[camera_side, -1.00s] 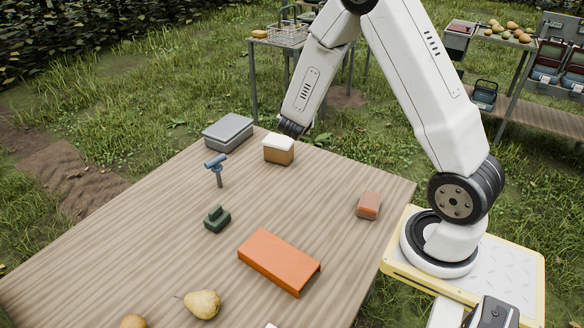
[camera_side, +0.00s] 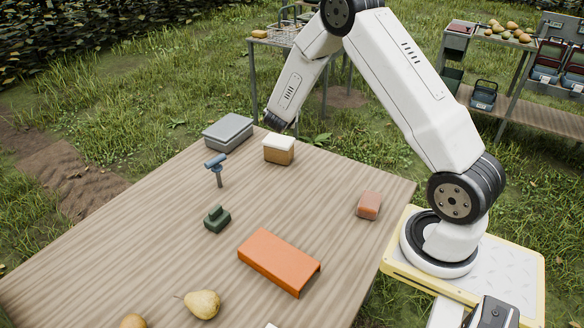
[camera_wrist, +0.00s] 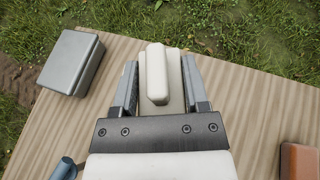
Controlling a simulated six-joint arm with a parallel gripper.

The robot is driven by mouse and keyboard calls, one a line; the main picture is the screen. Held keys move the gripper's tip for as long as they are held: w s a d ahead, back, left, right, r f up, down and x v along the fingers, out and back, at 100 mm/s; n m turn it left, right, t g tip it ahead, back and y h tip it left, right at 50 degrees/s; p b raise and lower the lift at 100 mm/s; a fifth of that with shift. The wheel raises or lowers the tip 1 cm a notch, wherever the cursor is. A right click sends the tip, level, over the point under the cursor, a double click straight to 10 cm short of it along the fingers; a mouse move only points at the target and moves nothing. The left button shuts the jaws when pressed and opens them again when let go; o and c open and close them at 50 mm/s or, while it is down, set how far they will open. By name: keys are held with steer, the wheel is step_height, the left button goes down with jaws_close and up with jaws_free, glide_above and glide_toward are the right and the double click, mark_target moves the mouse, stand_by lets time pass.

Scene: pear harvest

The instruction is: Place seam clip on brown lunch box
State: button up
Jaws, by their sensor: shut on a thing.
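The brown lunch box (camera_side: 279,156) with a pale top stands upright near the table's far edge in the side view. In the wrist view, my gripper (camera_wrist: 160,84) has its two fingers on either side of a cream piece (camera_wrist: 156,72) with a raised, rounded bar, which looks like the seam clip. The gripper is shut on it. In the side view, the dark end of my arm is just above and behind the lunch box; fingers and clip cannot be made out there. Whether the clip touches the box cannot be told.
A grey box (camera_side: 228,131) stands left of the lunch box. A blue-headed post (camera_side: 216,166), a dark green ridged block (camera_side: 217,219), an orange cover (camera_side: 278,262), a reddish block (camera_side: 369,205) and a pear (camera_side: 203,304) are on the table. The wood between them is bare.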

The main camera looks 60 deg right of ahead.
glide_above(279, 140)
step_height(279, 140, down, 6)
steer(key=shift+s+f, duration=0.1)
steer(key=shift+f, duration=0.05)
steer(key=shift+f, duration=0.1)
steer(key=shift+w+f, duration=0.15)
steer(key=shift+w, duration=0.05)
steer(key=shift+f, duration=1.55)
steer(key=shift+f, duration=0.1)
steer(key=o, duration=1.2)
steer(key=shift+o, duration=0.2)
